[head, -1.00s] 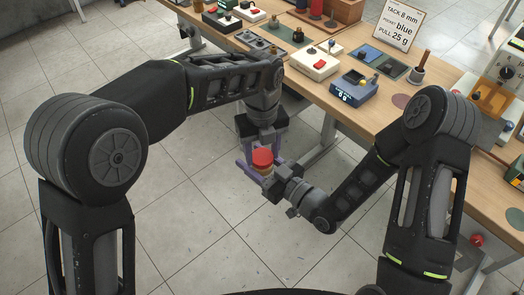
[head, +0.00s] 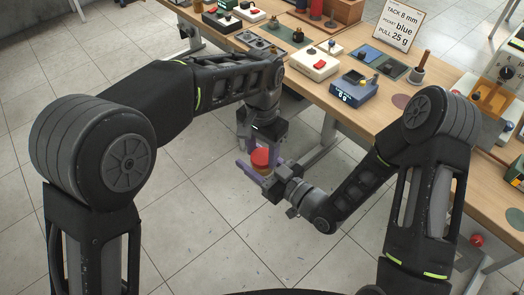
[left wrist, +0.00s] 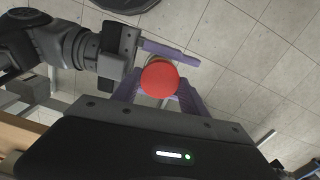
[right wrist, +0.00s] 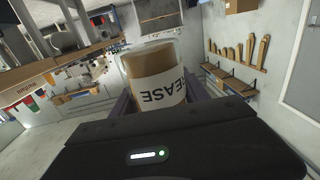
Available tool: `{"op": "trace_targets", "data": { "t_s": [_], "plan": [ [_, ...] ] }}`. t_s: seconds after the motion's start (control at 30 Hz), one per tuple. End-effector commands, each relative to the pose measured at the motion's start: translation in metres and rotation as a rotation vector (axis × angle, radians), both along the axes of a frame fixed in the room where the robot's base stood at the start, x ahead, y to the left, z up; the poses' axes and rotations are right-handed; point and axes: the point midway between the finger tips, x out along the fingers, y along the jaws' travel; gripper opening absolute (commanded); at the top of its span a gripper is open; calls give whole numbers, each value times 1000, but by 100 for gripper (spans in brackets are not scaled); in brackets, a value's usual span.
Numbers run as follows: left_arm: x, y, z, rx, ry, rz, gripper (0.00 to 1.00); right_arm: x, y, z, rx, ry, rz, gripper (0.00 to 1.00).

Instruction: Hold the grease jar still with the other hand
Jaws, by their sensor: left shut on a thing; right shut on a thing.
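My left gripper (head: 262,150) comes from above and is shut on the lid. The jar is held in the air, clear of the bench.
The wooden bench (head: 440,125) runs along the right, with a red-switched white box (head: 313,64), a blue digital meter (head: 353,88) and a sign (head: 398,24) on it. Open tiled floor lies below the jar.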

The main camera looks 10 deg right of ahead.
Motion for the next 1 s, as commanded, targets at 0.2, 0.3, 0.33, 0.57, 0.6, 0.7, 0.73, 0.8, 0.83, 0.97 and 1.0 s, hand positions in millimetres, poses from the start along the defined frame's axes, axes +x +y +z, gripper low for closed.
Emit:
{"op": "trace_targets", "data": {
  "t_s": [0.2,0.3,0.33,0.57,0.6,0.7,0.73,0.8,0.83,0.97,1.0],
  "plan": [
    [0,-1,1,1,-1,613,2,0,0,0,1,-1,0,0],
    [0,-1,1,2,1,901,2,0,0,0,1,-1,0,0],
    [0,-1,1,2,0,986,2,0,0,0,1,-1,0,0],
    [0,0,1,2,0,1572,2,0,0,0,1,-1,0,0],
    [1,0,1,1,1,1634,2,0,0,0,1,-1,0,0],
    [1,0,1,1,3,1687,2,0,0,0,1,-1,0,0],
    [1,0,1,1,4,1685,2,0,0,0,1,-1,0,0],
    [1,0,1,2,3,1684,2,0,0,0,1,-1,0,0],
    [1,0,1,1,3,1685,2,0,0,0,1,-1,0,0],
    [1,0,1,1,3,1687,2,0,0,0,1,-1,0,0],
    [1,0,1,1,3,1686,2,0,0,0,1,-1,0,0]
  ]
}}
